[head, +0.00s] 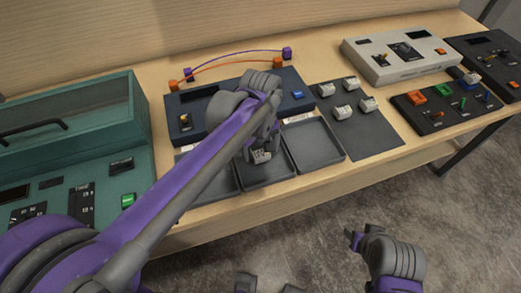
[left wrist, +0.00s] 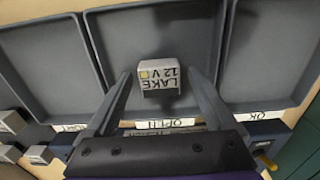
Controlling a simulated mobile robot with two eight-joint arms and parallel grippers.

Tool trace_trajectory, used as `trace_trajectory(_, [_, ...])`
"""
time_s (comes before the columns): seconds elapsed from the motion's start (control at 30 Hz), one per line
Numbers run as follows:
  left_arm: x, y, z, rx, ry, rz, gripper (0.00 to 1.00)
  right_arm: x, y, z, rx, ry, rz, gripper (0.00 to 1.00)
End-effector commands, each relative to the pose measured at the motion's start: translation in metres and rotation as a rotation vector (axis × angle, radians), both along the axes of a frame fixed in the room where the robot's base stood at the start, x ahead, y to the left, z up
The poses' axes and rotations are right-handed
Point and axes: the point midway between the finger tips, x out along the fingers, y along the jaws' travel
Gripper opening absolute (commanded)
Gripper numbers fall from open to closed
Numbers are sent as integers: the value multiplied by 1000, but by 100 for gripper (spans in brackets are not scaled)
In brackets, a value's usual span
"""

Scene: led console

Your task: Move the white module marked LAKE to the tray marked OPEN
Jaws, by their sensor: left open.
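The white module marked LAKE 12 V (left wrist: 159,79) sits in the middle tray (left wrist: 130,40), whose label (left wrist: 165,123) appears to read OPEN. It also shows in the head view (head: 261,157), partly under my left gripper. My left gripper (left wrist: 163,85) is open, with one finger on each side of the module and gaps between. In the head view my left arm covers part of the trays, and the middle tray's front (head: 268,180) shows. My right gripper (head: 356,240) is off the table's front at lower right, too small to read.
Several white modules (head: 343,112) stand on a dark mat (head: 375,140) right of the trays. A dark console with arched wires (head: 205,97) is behind the trays. A teal case (head: 75,120) stands at left, and more consoles (head: 400,55) stand at right.

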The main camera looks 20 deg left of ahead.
Motion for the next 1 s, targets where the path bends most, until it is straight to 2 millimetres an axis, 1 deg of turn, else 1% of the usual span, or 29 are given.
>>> trace_trajectory(0.17, [0,0,33,0,0,0,89,1,0,4,0,-2,0,50])
trace_trajectory(0.3, [0,0,65,0,0,0,89,2,0,7,0,-4,0,50])
trace_trajectory(0.4, [0,0,85,0,0,0,89,2,0,9,0,-5,0,50])
trace_trajectory(0.5, [0,0,100,0,0,0,89,3,0,11,0,-5,0,50])
trace_trajectory(0.6, [0,0,110,0,0,0,89,3,0,12,0,-6,0,50])
trace_trajectory(0.7, [0,0,115,0,0,0,89,3,0,12,0,-6,0,50])
trace_trajectory(1.0, [0,0,116,0,0,0,89,3,0,12,0,-6,0,50])
